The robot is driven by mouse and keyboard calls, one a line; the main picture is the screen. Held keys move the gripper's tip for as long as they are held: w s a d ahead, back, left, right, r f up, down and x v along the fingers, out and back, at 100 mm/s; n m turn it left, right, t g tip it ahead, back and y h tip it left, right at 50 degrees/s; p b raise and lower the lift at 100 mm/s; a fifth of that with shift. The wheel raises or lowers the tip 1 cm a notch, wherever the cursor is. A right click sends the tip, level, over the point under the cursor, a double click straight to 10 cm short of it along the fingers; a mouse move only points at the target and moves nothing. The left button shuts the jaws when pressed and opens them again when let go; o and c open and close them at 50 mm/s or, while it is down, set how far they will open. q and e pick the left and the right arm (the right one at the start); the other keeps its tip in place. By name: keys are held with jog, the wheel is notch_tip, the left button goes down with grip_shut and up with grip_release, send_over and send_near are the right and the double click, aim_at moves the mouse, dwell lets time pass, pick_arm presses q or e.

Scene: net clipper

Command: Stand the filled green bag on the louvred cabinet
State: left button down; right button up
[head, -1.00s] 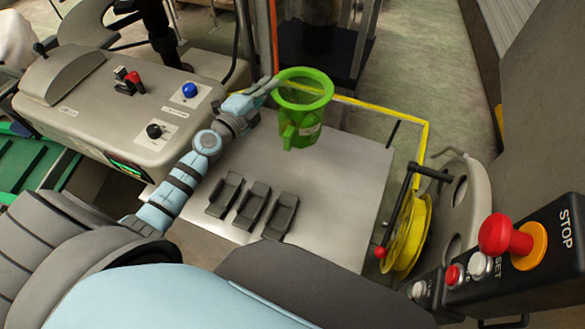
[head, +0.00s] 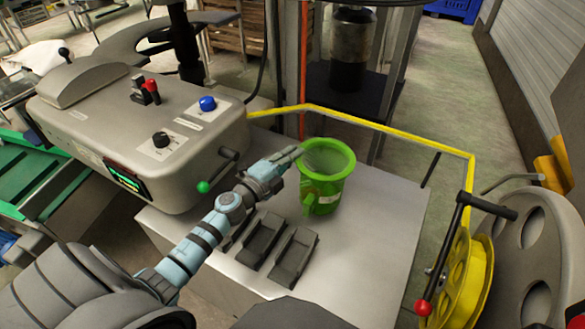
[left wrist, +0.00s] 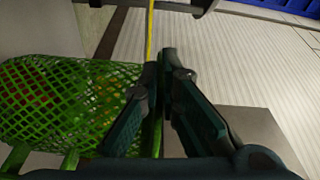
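The green bag (head: 322,192) has a thick bright ring at its mouth and a pale label. In the head view it is upright, over the grey metal top (head: 376,225); I cannot tell whether its base touches. In the left wrist view the bag's mesh (left wrist: 65,105) fills the left side, with reddish contents inside. My left gripper (head: 294,156) is at the bag's left rim. Its fingers (left wrist: 160,80) are close together with a green strip between them, so it is shut on the bag. No louvres show on the box below. My right gripper is out of view.
A control console (head: 130,130) stands at the left. A yellow rail (head: 400,130) runs behind. A yellow reel (head: 468,275) with a crank is at the right. The top's right part is clear.

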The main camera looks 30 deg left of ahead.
pick_arm(q)
jog(key=shift+f, duration=0.45)
jog(key=c, duration=2.2)
grip_release()
jog(key=shift+f, duration=0.2)
jog(key=o, duration=0.4)
jog(key=shift+r, duration=0.1)
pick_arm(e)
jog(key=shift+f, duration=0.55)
pick_arm(q)
jog(key=shift+s+r, duration=0.1)
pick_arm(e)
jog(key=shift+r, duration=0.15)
pick_arm(q)
jog(key=s+a+b, duration=0.1)
jog(key=s+b, duration=0.8)
jog(key=s, duration=0.2)
jog(key=shift+s+a, duration=0.2)
jog(key=shift+s, duration=0.2)
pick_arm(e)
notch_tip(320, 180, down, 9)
